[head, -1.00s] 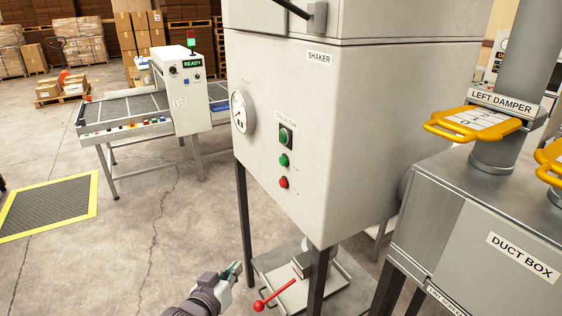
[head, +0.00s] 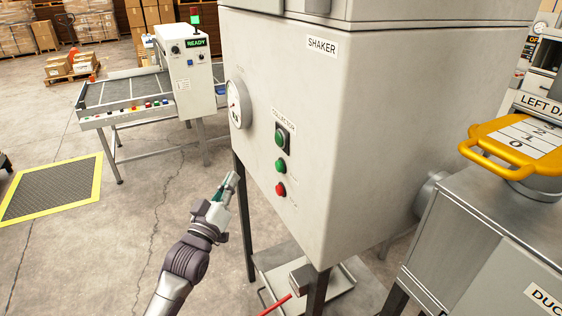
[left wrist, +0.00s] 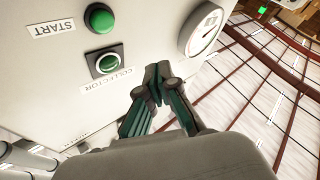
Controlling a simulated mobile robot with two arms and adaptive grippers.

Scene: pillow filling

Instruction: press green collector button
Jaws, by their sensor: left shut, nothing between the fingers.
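The grey cabinet labelled SHAKER (head: 345,110) carries the collector controls. A green knob or button in a square dark frame (head: 281,139) sits under the COLLECTOR label, also in the left wrist view (left wrist: 107,63). Below it are a plain green button (head: 280,165) and a red button (head: 280,189). In the left wrist view the green button (left wrist: 100,18) has a START label beside it. My left gripper (head: 233,180) is shut and empty, left of the buttons and apart from them in the head view. Its closed fingertips (left wrist: 157,80) also show in the wrist view. My right gripper is out of view.
A round gauge (head: 239,104) sits on the cabinet left of the controls. Cabinet legs and a red lever (head: 277,304) stand below. A duct box (head: 480,260) with a yellow damper handle (head: 515,140) is at the right. A READY machine (head: 185,75) stands behind left, with open floor before it.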

